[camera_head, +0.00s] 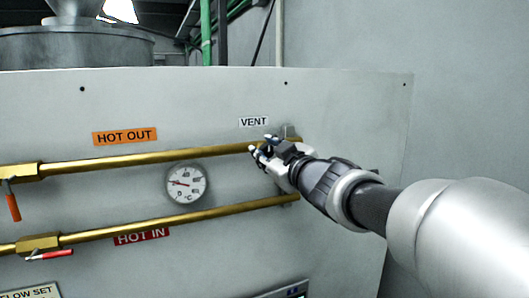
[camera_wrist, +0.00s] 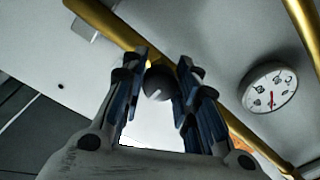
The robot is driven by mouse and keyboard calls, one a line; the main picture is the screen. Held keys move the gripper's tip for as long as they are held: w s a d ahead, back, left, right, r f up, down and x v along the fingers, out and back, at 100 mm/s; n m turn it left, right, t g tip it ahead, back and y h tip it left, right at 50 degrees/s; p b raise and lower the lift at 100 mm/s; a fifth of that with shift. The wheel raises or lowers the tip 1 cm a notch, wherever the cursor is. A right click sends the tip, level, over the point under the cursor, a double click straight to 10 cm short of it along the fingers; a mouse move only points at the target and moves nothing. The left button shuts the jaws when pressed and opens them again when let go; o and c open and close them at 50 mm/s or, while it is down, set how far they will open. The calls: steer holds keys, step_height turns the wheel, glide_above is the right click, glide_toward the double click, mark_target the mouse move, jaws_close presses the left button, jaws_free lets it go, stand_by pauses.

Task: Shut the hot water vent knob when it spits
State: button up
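The vent knob (camera_wrist: 158,84) is a small dark round knob with a white line on its face, at the brass hot-out pipe (camera_head: 150,157). In the wrist view my gripper (camera_wrist: 164,62) has one finger on each side of the knob. The fingers stand apart, and I cannot tell whether they touch it. In the head view my gripper (camera_head: 264,150) is at the right end of the upper pipe, just below the VENT label (camera_head: 254,122), and hides the knob. No water or steam shows.
A round dial gauge (camera_head: 186,183) sits between the upper pipe and the lower brass pipe (camera_head: 170,221). An orange-handled valve (camera_head: 12,205) and a red-handled valve (camera_head: 50,255) are at the left. The grey panel (camera_head: 340,100) is bare above the arm.

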steer(key=o, duration=0.4)
steer(key=v, duration=1.2)
steer(key=shift+f, duration=0.1)
